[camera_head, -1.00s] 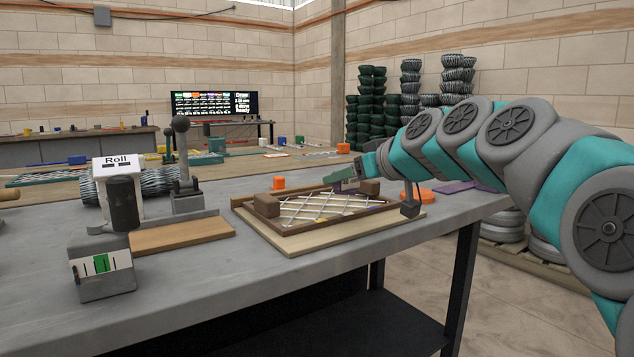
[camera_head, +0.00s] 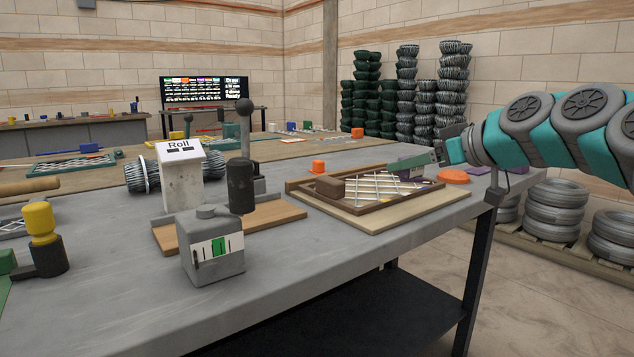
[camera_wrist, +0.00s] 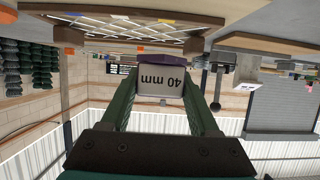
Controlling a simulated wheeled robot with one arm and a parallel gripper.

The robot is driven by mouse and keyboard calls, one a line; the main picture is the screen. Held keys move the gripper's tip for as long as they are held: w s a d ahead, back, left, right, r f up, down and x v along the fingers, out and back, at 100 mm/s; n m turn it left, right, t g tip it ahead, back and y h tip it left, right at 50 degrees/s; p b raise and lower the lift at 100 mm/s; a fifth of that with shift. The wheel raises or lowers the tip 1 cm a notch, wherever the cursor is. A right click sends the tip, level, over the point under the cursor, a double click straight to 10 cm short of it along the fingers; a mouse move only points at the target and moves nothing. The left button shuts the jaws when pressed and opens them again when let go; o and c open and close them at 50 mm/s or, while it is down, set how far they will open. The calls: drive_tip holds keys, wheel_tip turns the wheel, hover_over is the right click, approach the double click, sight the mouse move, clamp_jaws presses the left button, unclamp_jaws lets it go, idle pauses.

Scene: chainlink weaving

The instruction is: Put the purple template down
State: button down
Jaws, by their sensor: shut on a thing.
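The purple template (camera_wrist: 162,61) is a small block with a pale face marked "40 mm", upside down in the wrist view. My gripper (camera_wrist: 163,88) is shut on it, with one green finger on each side. In the head view, my gripper (camera_head: 418,164) is above the right end of a wooden frame (camera_head: 355,203) strung with a pale wire mesh (camera_head: 375,187). A little purple of the held template shows near the fingers there. I cannot tell if it touches the frame.
An orange disc (camera_head: 453,176) lies right of the frame, with a flat purple patch (camera_head: 476,171) behind it. A small orange piece (camera_head: 318,167) stands behind the frame. The roller machine (camera_head: 182,178) and a grey gauge box (camera_head: 212,248) are left. The front right tabletop is clear.

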drive_tip(key=p, duration=0.2)
hover_over(374, 183)
drive_tip(key=shift+s+f, duration=0.35)
drive_tip(key=shift+f, duration=0.45)
drive_tip(key=shift+w+f, duration=0.15)
drive_tip(key=shift+f+p, duration=0.3)
drive_tip(key=shift+f, duration=1.35)
drive_tip(key=shift+f, duration=0.2)
drive_tip(key=shift+c, duration=0.6)
unclamp_jaws()
drive_tip(key=shift+r, duration=0.15)
